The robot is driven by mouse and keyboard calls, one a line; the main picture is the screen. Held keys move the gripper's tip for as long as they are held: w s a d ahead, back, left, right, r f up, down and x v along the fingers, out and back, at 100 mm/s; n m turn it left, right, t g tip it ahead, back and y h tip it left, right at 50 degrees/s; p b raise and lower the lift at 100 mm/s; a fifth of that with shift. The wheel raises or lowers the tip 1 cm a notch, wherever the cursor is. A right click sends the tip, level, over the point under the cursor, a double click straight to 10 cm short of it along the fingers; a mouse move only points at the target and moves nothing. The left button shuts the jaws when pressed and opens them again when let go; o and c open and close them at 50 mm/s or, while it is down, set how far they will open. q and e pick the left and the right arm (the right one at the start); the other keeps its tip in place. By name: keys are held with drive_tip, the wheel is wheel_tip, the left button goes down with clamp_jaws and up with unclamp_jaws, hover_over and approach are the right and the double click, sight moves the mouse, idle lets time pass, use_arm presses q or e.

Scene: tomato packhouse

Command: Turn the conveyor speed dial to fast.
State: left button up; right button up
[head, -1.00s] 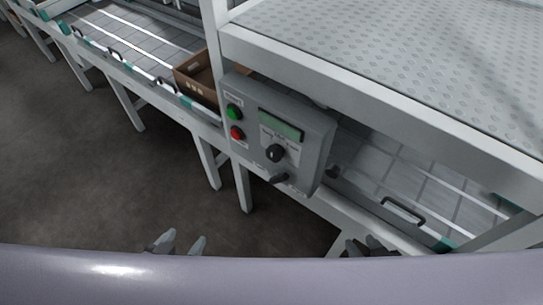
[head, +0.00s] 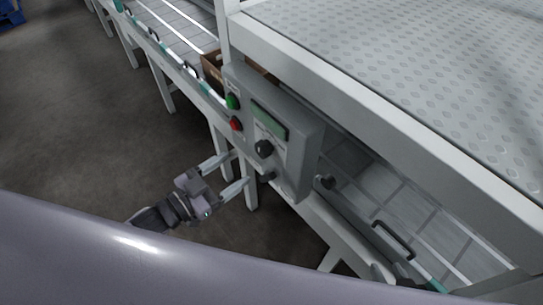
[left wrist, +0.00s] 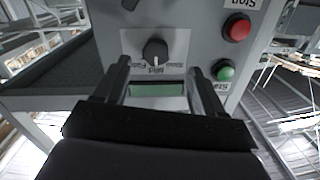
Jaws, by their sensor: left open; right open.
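The speed dial (head: 264,149) is a black knob on the front of the grey control box (head: 303,155), by a greenish display. In the left wrist view the dial (left wrist: 155,52) appears upside down, with small labels around it. I cannot tell which label it points to. My left gripper (head: 236,170) is open and empty in front of the box, below and left of the dial. In the wrist view its fingers (left wrist: 158,72) point toward the panel on either side of the dial, apart from it. Only a pale tip of my right gripper (head: 381,272) shows at the lower edge.
A green button (head: 232,102) and a red button (head: 236,124) sit left of the dial.

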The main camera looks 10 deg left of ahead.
sight(259, 153)
use_arm(q)
drive_tip(key=shift+m+h, duration=0.3)
drive_tip(key=shift+r+x, duration=0.15)
drive_tip(key=shift+x, duration=1.8)
drive_tip(key=shift+r+x, duration=0.1)
drive_tip(key=shift+x, duration=1.9)
drive_tip(key=shift+d, duration=0.1)
drive_tip(key=c, duration=1.1)
